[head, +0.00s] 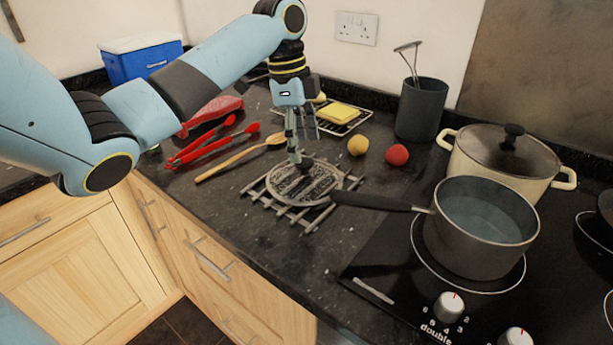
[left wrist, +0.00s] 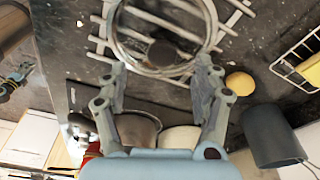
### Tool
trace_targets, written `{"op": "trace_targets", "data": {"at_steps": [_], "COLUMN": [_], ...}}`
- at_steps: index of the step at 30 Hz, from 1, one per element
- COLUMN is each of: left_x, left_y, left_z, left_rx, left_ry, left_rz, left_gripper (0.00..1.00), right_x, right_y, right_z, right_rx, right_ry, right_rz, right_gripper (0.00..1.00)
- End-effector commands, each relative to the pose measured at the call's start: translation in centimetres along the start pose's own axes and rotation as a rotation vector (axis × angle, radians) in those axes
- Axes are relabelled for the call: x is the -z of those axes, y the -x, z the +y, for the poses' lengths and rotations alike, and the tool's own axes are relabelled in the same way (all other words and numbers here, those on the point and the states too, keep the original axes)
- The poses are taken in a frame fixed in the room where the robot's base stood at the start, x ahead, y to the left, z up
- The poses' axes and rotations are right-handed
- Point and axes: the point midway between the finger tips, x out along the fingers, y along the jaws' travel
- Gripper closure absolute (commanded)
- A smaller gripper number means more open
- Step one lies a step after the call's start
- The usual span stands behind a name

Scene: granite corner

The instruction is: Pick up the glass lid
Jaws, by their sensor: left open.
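A round glass lid (head: 318,187) with a metal rim and a dark knob lies flat on a slatted trivet (head: 254,187) on the worktop. My left gripper (head: 298,158) is above the lid, pointing down, close to the knob. In the left wrist view the glass lid (left wrist: 130,38) shows at the top, with its dark knob (left wrist: 161,53) roughly between the lines of my two spread fingers (left wrist: 160,72). The left gripper is open and empty. Whether a fingertip touches the lid cannot be told.
A grey saucepan (head: 480,245) on the hob has its handle reaching over the trivet's right edge. Behind it stands a lidded cream pot (head: 545,165). Red tongs (head: 205,150) and a wooden spoon (head: 235,164) lie left. A yellow ball (head: 358,146) and red ball (head: 397,154) lie behind right.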

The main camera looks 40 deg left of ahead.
Motion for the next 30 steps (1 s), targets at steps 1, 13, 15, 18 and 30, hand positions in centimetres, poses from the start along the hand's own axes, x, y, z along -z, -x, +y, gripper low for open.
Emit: {"op": "trace_targets", "data": {"at_steps": [1, 13, 15, 18, 30], "left_x": [0.0, -0.1, -0.1, -0.1, -0.1], "left_y": [-0.4, -5.2, -5.3, -5.3, -5.3], "left_z": [0.0, -0.2, -0.3, -0.2, -0.2], "left_rx": [-0.002, 0.000, 0.001, 0.001, 0.000], "left_ry": [0.001, 0.001, 0.001, 0.001, 0.001], "left_rz": [0.000, -0.001, -0.001, -0.001, -0.001], "left_gripper": [0.34, 0.34, 0.34, 0.34, 0.81], "right_x": [0.4, 4.2, 3.9, 3.2, 2.5], "right_y": [0.1, 0.7, 0.7, 0.7, 0.7], "right_z": [0.0, 0.1, 0.1, 0.1, 0.1], "right_rx": [0.000, -0.001, -0.001, -0.001, -0.001], "right_ry": [0.000, -0.003, -0.002, -0.002, -0.002], "right_rz": [0.007, 0.063, 0.057, 0.047, 0.037], "right_gripper": [0.58, 0.58, 0.58, 0.58, 0.58]}}
